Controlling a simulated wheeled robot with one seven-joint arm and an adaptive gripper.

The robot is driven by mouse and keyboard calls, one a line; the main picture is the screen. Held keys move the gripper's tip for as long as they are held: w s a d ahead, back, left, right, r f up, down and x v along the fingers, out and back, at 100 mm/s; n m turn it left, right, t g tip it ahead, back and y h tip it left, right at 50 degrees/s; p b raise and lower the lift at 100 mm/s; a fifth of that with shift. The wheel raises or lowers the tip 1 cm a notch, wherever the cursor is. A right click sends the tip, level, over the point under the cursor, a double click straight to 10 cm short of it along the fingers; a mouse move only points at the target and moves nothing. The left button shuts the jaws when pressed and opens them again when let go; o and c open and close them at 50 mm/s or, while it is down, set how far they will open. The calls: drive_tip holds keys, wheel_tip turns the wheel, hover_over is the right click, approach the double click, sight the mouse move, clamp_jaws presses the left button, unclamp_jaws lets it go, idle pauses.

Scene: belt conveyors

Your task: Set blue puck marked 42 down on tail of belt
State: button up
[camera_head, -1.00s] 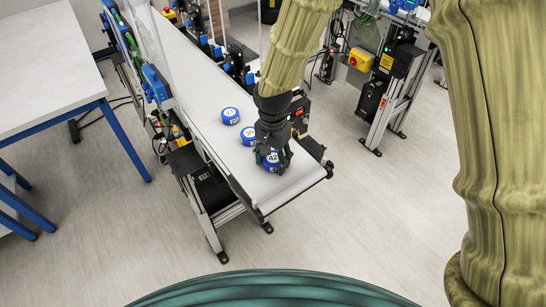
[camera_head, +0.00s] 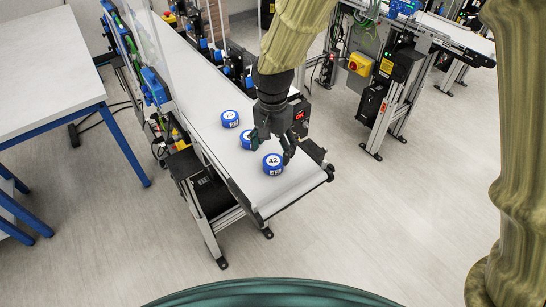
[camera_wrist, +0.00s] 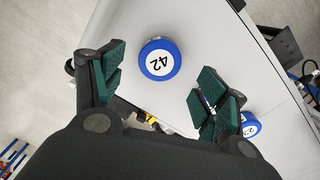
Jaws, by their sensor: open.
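The blue puck marked 42 (camera_head: 273,164) sits flat on the white belt (camera_head: 290,190) near its front end, the end closest to me. In the wrist view the puck (camera_wrist: 160,59) shows its white top with the number, lying beyond the fingertips. My gripper (camera_head: 272,143) is open just above and behind the puck. In the wrist view its green-padded fingers (camera_wrist: 158,80) are spread wide, with nothing between the pads. No contact with the puck shows.
Two more blue pucks, one at the left (camera_head: 230,119) and one partly hidden by my gripper (camera_head: 247,140), stand farther up the belt. A white table (camera_head: 45,75) with blue legs is at the left. Another conveyor stand (camera_head: 385,100) is at the right. The belt front is clear.

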sight(273, 161)
wheel_tip(273, 161, up, 7)
drive_tip(key=b, duration=0.1)
drive_tip(key=shift+f, duration=0.2)
idle(0.4)
